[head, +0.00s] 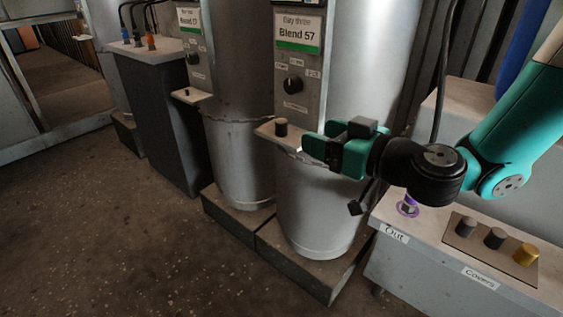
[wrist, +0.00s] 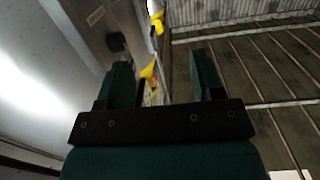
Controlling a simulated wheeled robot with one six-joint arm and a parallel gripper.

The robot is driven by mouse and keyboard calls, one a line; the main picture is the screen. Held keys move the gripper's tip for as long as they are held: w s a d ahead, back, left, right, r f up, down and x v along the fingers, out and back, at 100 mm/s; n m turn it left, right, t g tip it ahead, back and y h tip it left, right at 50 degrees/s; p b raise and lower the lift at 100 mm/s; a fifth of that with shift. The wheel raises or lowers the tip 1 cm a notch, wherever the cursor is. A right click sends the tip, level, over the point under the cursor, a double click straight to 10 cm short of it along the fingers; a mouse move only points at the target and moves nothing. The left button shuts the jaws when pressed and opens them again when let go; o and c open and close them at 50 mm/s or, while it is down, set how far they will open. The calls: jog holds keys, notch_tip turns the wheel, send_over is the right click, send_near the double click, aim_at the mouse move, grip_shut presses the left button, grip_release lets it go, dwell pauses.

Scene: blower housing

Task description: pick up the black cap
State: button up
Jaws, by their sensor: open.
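A black cap (head: 495,238) stands upright in the middle of a row on the tray marked "Covers", on the grey bench at the right. A dark grey cap (head: 466,226) is left of it and a gold cap (head: 526,254) right of it. Another small dark cap (head: 281,127) stands on the ledge below the "Blend 57" sign. My gripper (head: 313,150) is open, just right of that ledge and well to the left of the bench. In the wrist view my gripper (wrist: 160,80) has its fingers apart with nothing held. The tray's caps are not recognisable there.
The bench (head: 387,262) also bears a purple-ringed piece (head: 407,207) near the "Out" label. Large metal cylinders (head: 320,205) stand on dark plinths behind. A control panel with a black knob (head: 293,84) is close to my gripper. Open floor (head: 130,240) lies at left.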

notch_tip(320, 180, down, 4)
jog(key=w+d+m+t+h+b, duration=0.1)
jog(key=w+d+t+h, duration=0.1)
jog(key=p, duration=0.9)
send_near(277, 119)
jog(key=p+x, duration=0.3)
jog(key=p, duration=0.3)
jog(key=shift+w+d+f+p, duration=0.15)
jog(key=shift+w+p, duration=0.1)
jog(key=shift+p, duration=0.15)
jog(key=shift+f+x, duration=0.25)
jog(key=shift+x, duration=0.9)
jog(key=shift+w+a+r+p, duration=0.15)
jog(key=shift+w+a+p, duration=0.25)
jog(key=shift+p, duration=0.15)
jog(key=x, duration=0.1)
jog(key=p+x, duration=0.1)
jog(key=x, duration=0.1)
jog(key=shift+a+r, duration=0.1)
jog(key=shift+r, duration=0.15)
jog(key=shift+w+a+f+p, duration=0.2)
jog(key=shift+w+a+p, duration=0.15)
jog(key=shift+w, duration=0.1)
jog(key=c, duration=1)
